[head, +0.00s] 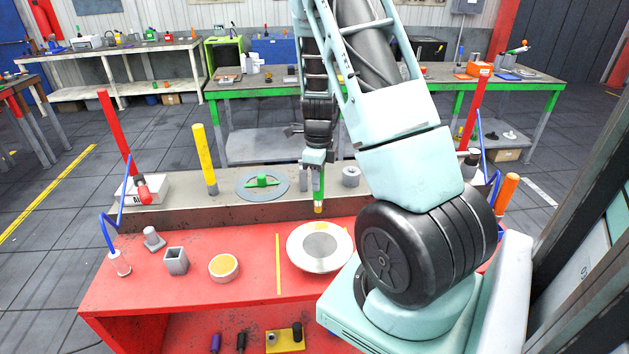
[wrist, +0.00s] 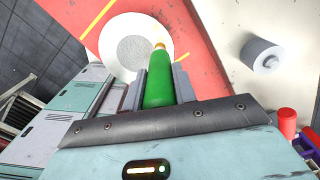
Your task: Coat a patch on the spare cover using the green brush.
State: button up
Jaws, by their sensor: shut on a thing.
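My gripper (head: 318,167) is shut on the green brush (head: 318,188), which hangs bristles down. In the wrist view the brush (wrist: 160,85) points away between the jaws, its tan tip overlapping the disc's edge. A round white disc with a grey centre, seemingly the spare cover (head: 298,253), lies flat on the red bench. It also shows in the wrist view (wrist: 116,50). In the head view the brush tip is just beyond the disc's far edge; I cannot tell whether they touch. A yellowish mark shows near that far edge.
A round pot with a yellow-orange top (head: 223,267), a grey square holder (head: 176,261) and a yellow strip (head: 278,264) are left of the disc. Behind, the raised ledge holds a grey disc with a green handle (head: 262,182), a yellow post (head: 204,160) and a grey cylinder (head: 351,177).

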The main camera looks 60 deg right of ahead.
jog(key=shift+r+p, duration=0.5)
jog(key=shift+r, duration=0.45)
